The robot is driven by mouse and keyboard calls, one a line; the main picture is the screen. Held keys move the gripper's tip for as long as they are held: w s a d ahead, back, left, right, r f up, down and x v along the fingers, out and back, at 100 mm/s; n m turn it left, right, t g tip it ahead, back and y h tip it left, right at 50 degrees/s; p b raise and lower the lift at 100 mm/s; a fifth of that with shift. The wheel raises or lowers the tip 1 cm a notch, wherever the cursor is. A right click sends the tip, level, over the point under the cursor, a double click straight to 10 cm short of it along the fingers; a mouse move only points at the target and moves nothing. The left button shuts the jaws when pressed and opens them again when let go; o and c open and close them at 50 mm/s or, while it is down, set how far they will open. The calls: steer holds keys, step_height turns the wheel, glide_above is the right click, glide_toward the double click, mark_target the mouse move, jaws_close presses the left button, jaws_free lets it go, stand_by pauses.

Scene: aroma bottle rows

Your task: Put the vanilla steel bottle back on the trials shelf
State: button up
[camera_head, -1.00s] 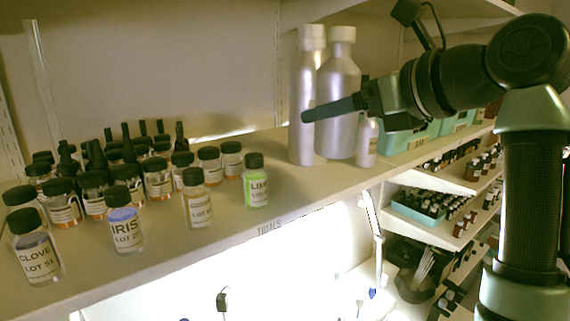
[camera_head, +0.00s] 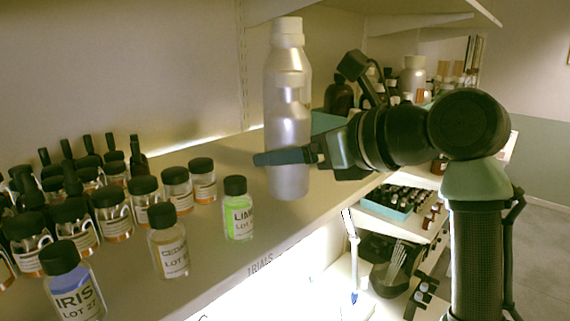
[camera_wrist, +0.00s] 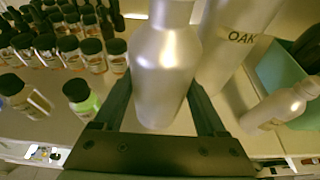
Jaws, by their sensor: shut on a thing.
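My gripper (camera_head: 288,157) is shut on a plain steel bottle (camera_head: 287,125), with one finger on each side of its body. The bottle is upright over the trials shelf (camera_head: 215,232), beside the printed word TRIALS on the front edge. I cannot tell whether its base touches the shelf. In the wrist view the bottle (camera_wrist: 165,75) stands between my fingers (camera_wrist: 162,110), and no label shows on its visible side. A larger steel bottle marked OAK (camera_wrist: 228,45) is close behind it. It also shows in the head view (camera_head: 287,50), mostly hidden.
A small steel bottle (camera_wrist: 280,105) stands to the right, near a teal box (camera_wrist: 285,80). A lime bottle (camera_head: 238,212), a cedar bottle (camera_head: 168,245) and an iris bottle (camera_head: 72,285) line the front left. Several dark-capped jars crowd behind. Some bare shelf lies right of the lime bottle.

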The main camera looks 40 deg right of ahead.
step_height(320, 180, down, 2)
steer(key=shift+s, duration=0.1)
steer(key=shift+w+d+f, duration=0.15)
steer(key=shift+w, duration=0.1)
steer(key=shift+s+f, duration=0.1)
steer(key=shift+s, duration=0.1)
steer(key=o, duration=1.3)
steer(key=shift+o, duration=1.2)
steer(key=shift+w, duration=0.1)
steer(key=shift+s+r, duration=0.2)
steer(key=shift+r, duration=0.05)
steer(key=v, duration=1.1)
steer(key=shift+s, duration=0.35)
